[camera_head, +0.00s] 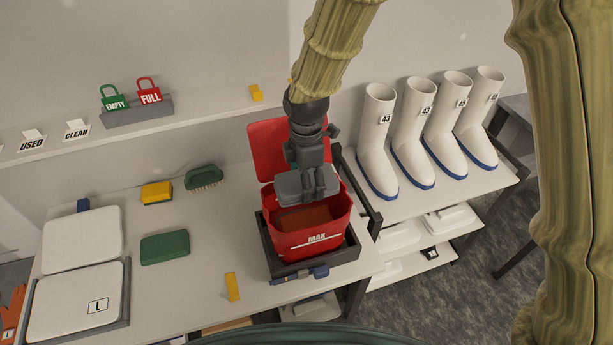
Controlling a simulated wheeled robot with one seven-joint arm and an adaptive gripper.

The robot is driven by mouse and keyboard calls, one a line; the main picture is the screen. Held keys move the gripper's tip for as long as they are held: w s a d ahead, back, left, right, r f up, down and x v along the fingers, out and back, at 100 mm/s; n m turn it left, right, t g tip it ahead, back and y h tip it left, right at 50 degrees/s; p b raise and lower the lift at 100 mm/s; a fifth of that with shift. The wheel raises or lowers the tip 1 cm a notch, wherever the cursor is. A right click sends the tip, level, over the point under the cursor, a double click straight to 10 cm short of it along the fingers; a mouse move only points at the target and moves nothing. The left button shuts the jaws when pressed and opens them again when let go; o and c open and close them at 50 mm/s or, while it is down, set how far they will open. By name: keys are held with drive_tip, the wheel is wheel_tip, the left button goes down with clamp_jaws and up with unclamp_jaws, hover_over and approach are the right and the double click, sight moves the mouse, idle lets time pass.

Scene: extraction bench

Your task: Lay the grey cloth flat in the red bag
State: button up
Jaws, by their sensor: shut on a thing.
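The red bag (297,243) stands open in a dark tray on the bench, its lid raised at the back and the word MAX on its front. My gripper (321,197) points down over the bag's opening, shut on the grey cloth (291,187). The cloth spreads to the left of the fingers at about the height of the bag's rear rim. I cannot tell whether it touches the rim. Something brown (304,218) shows inside the bag below the cloth. My fingers hide part of the cloth.
White boots (411,155) stand on a rack to the right. A green pad (165,247), a yellow sponge (157,192), a green brush (204,178) and a yellow block (232,286) lie left of the bag. A shelf (190,114) runs behind.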

drive_tip(key=shift+s+f, duration=0.45)
drive_tip(key=shift+s, duration=0.15)
drive_tip(key=shift+f+b, duration=0.3)
drive_tip(key=shift+b, duration=0.1)
drive_tip(key=shift+w+f, duration=0.35)
drive_tip(key=shift+f, duration=0.5)
drive_tip(key=shift+f+b, duration=0.35)
drive_tip(key=shift+b, duration=0.05)
drive_tip(key=shift+s+f+b, duration=0.1)
drive_tip(key=shift+f+b, duration=0.45)
drive_tip(key=shift+f, duration=0.75)
drive_tip(key=o, duration=1.1)
